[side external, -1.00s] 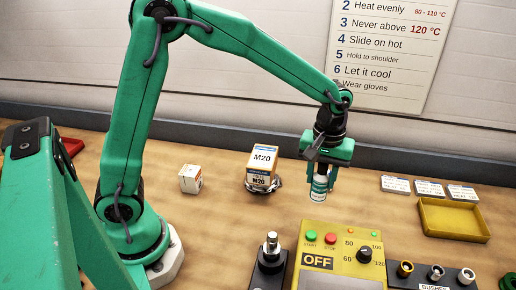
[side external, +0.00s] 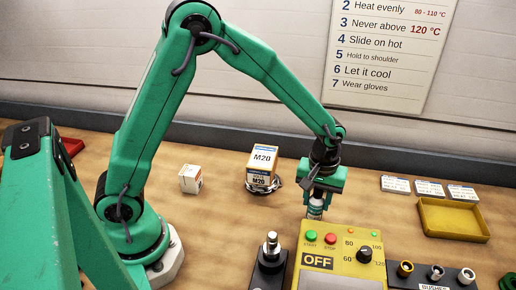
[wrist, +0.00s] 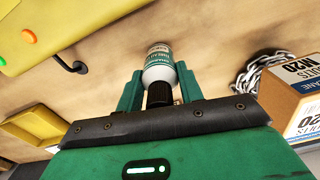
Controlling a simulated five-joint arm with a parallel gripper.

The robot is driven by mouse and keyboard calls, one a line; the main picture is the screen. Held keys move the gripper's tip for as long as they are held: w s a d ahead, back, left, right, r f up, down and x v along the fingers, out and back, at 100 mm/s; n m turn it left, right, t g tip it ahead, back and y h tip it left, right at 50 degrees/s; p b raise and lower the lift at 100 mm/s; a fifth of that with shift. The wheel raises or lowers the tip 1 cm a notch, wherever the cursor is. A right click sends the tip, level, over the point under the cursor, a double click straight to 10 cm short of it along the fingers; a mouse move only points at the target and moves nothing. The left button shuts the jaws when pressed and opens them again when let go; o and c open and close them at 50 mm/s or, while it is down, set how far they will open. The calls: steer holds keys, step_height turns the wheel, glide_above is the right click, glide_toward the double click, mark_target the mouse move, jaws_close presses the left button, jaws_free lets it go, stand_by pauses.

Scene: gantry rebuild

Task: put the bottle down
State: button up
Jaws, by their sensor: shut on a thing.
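The bottle (side external: 315,209) is a small white and green one with a dark cap. My gripper (side external: 317,196) is shut on it and points down, just behind the yellow control box. In the side view the bottle's lower end is close to the box's back edge, and I cannot tell whether its base touches the bench. In the wrist view the bottle (wrist: 159,66) sits between the two green fingers of my gripper (wrist: 159,88), its dark cap toward me.
The yellow control box (side external: 341,238) marked OFF stands right in front of the bottle. An M20 box (side external: 262,166) with a chain around its base is to the left. A yellow tray (side external: 452,218) is at right. Bare bench (side external: 355,190) lies between.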

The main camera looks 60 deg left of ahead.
steer(key=shift+f, duration=0.2)
steer(key=o, duration=1)
steer(key=shift+r, duration=0.15)
step_height(320, 180, up, 11)
steer(key=shift+r, duration=0.55)
steer(key=shift+r, duration=0.1)
